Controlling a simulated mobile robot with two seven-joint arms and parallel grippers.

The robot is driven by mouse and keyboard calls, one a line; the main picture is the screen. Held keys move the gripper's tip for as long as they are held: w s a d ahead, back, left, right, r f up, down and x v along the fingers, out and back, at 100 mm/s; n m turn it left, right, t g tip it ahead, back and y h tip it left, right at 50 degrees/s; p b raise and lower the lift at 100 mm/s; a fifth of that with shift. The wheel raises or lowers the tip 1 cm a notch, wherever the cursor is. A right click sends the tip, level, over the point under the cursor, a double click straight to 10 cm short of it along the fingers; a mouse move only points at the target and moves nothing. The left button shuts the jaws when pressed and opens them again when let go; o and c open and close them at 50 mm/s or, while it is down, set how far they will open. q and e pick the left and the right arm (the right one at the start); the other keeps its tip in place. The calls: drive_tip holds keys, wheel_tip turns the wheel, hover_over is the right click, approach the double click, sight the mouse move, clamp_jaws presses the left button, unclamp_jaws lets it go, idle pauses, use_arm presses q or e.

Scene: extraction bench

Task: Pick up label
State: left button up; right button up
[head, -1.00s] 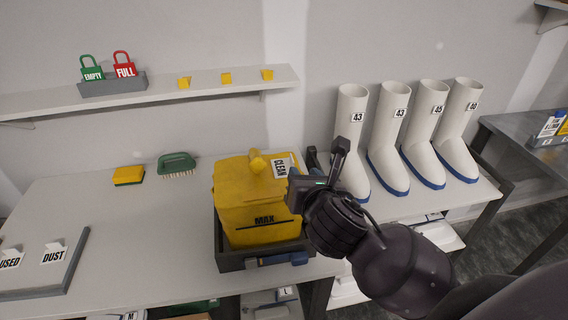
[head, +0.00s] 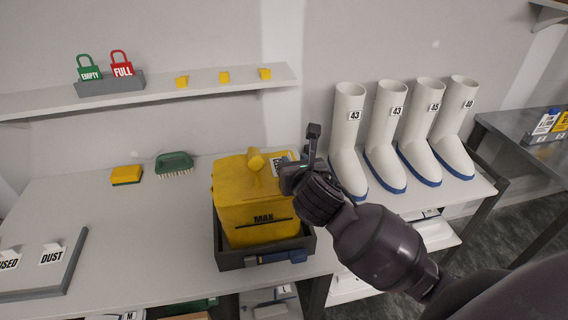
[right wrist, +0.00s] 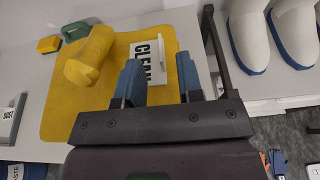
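A white label reading CLEAN (right wrist: 148,62) is on top of the yellow bag (head: 250,208), beside the bag's rolled yellow neck. In the head view the label (head: 277,166) is mostly hidden behind my right gripper (head: 296,160). In the right wrist view, my right gripper (right wrist: 160,72) is open, its two blue fingers apart. The label shows between and beyond them, partly covered by the left finger; I cannot tell if they touch. My left gripper is not in view.
The bag sits in a dark tray (head: 232,263) on the bench. White boots (head: 349,130) stand to the right. A green brush (head: 174,161) and yellow sponge (head: 126,174) lie at the back left. DUST (head: 52,254) and USED (head: 8,262) tags are at far left.

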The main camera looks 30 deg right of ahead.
sight(290, 155)
drive_tip(key=shift+x, duration=1.7)
clamp_jaws()
